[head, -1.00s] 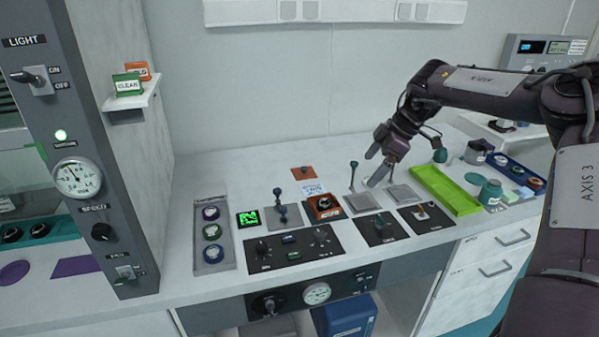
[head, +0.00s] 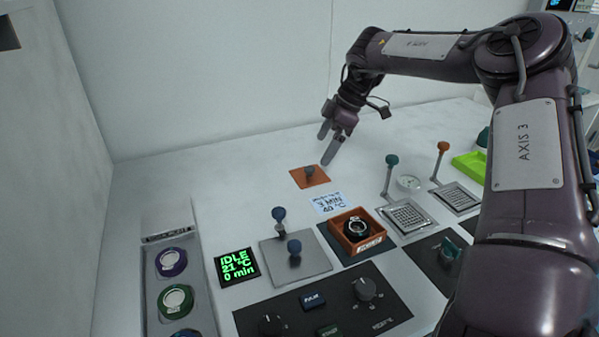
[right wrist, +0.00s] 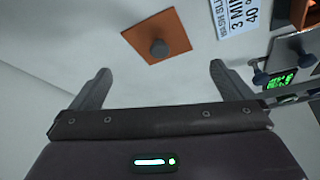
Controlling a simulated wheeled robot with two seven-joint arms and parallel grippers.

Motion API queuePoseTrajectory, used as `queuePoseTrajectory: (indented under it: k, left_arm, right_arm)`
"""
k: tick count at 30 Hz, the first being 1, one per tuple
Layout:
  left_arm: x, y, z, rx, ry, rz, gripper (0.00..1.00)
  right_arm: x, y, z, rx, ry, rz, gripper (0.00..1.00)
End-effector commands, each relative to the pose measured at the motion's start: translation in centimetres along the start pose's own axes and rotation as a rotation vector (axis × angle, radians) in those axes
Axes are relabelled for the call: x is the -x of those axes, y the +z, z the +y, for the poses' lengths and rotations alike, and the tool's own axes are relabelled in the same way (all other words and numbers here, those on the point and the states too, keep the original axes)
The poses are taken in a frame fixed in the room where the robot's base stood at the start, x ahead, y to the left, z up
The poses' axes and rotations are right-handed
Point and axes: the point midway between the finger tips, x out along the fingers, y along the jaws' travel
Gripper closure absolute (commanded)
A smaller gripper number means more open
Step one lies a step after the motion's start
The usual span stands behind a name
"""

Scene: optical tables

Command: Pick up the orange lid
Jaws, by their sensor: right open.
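The orange lid (head: 310,177) is a flat square plate with a dark grey knob in its middle. It lies on the white bench top, behind the printed label. In the right wrist view the lid (right wrist: 174,34) shows beyond the fingertips, roughly between them and a little above. My right gripper (head: 326,148) is open and empty, above and behind the lid, fingers pointing down. In the right wrist view both fingers of the right gripper (right wrist: 160,78) are spread wide and do not touch the lid. My left gripper is not in view.
A label card (head: 327,204) lies in front of the lid. An orange box (head: 372,247) holding a dark round item, a plate with blue-knobbed levers (head: 310,262) and a green display (head: 237,267) stand nearer. Bench left of the lid is clear.

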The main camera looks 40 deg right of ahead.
Motion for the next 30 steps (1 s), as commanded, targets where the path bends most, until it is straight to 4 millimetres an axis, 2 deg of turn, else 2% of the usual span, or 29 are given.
queuePoseTrajectory:
  k: [18, 26, 30]
  left_arm:
    - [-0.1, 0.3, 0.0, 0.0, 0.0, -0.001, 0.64]
    - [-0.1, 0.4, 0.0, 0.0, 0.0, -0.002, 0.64]
    - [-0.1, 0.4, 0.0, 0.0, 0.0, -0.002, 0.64]
  right_arm:
    - [-7.5, 0.3, 0.2, -0.001, -0.003, -0.002, 0.0]
    - [-7.8, 0.3, 0.2, -0.001, -0.001, -0.001, 0.0]
    - [-7.8, 0.3, 0.2, -0.001, -0.001, -0.001, 0.16]
